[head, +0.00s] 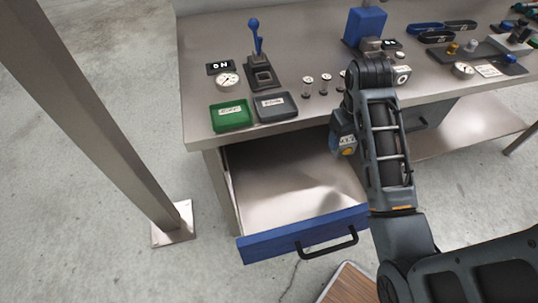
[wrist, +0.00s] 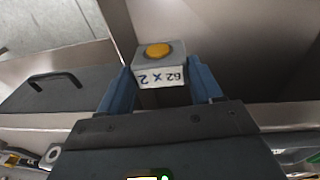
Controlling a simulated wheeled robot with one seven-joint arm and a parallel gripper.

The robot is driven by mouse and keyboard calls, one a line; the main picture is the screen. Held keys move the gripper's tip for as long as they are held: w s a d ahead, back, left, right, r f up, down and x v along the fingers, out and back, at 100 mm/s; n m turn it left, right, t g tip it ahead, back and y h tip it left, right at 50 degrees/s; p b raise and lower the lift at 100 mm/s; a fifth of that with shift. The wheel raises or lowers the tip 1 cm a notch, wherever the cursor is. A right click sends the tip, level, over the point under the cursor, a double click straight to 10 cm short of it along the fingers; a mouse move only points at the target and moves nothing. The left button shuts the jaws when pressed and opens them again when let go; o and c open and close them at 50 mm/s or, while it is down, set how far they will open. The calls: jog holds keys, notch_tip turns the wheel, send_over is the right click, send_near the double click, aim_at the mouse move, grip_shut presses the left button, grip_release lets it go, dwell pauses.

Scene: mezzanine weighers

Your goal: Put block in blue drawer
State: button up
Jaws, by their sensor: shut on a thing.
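The blue drawer (head: 270,244) is pulled open under the workbench in the head view, with a black handle on its blue front. Its bare metal floor shows empty where I can see it. My gripper (head: 343,140) is at the drawer's back right, near the bench's front edge. It is shut on a small grey block (wrist: 161,64) with a round yellow top and a white label. In the wrist view the block sits between the blue fingers (wrist: 160,84). In the head view my arm and gripper hide most of the block, and its height above the drawer floor is unclear.
On the bench (head: 300,60) are a green tray (head: 231,126), a grey tray (head: 291,117), a blue-handled lever (head: 256,50), a dial, small weights and a blue box (head: 364,25). A dark closed drawer (wrist: 52,90) is alongside. A metal post (head: 100,120) stands left.

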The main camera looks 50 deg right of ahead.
jog(key=shift+w+a+f+p, duration=0.2)
jog(key=shift+w+a+f, duration=1.25)
jog(key=shift+f, duration=0.35)
jog(key=shift+w+a+f+p, duration=0.25)
jog(key=shift+w+a+f, duration=1.2)
jog(key=shift+f, duration=0.4)
jog(key=shift+w+a+f+p, duration=0.2)
jog(key=shift+w+a+f, duration=1.25)
jog(key=shift+f, duration=0.35)
jog(key=shift+f, duration=0.1)
jog(key=o, duration=1.4)
jog(key=shift+s, duration=0.1)
jog(key=r, duration=0.4)
jog(key=a+r, duration=0.1)
jog(key=r, duration=0.7)
jog(key=shift+s+a, duration=0.15)
jog(key=shift+a, duration=0.2)
